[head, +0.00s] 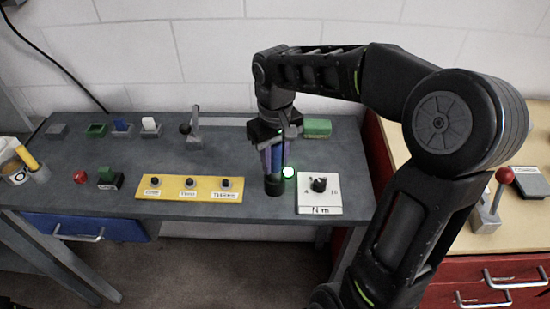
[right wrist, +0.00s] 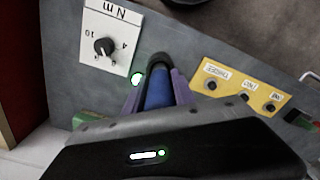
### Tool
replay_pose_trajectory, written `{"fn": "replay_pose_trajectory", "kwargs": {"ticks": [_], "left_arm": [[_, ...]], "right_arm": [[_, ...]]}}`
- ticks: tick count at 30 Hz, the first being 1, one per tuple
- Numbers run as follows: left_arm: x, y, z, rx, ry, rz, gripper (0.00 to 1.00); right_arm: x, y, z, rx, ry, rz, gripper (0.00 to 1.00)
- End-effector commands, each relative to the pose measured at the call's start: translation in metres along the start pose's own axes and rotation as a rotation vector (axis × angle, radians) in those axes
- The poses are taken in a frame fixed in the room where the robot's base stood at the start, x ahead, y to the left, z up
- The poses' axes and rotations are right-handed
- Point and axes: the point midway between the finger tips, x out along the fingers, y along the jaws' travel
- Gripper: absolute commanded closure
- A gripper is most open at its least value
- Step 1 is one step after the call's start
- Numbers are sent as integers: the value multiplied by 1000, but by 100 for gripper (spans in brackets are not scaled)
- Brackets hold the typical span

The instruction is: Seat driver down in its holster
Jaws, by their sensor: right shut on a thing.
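The driver looks upright and in line with the holster. I cannot tell how deep its lower end sits. My left gripper is out of view.
A white dial panel (head: 320,204) lies just right of the holster, with a glowing round light (head: 289,172) between. A yellow panel with three knobs (head: 190,196) lies left. A green block (head: 317,128) stands behind. A lever (head: 194,130) stands back left.

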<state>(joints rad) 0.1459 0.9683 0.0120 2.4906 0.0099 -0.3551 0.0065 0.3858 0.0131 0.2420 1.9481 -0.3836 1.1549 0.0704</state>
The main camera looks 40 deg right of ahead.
Motion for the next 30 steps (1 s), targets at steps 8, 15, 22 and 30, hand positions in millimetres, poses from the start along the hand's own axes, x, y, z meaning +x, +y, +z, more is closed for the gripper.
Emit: {"fn": "replay_pose_trajectory", "kwargs": {"ticks": [8,15,22,30], "left_arm": [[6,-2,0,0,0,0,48],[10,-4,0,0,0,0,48],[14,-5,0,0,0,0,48],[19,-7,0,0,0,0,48]], "right_arm": [[8,0,0,0,1,0,100],[14,0,0,0,0,0,100],[20,0,0,0,0,0,100],[26,0,0,0,0,0,100]]}}
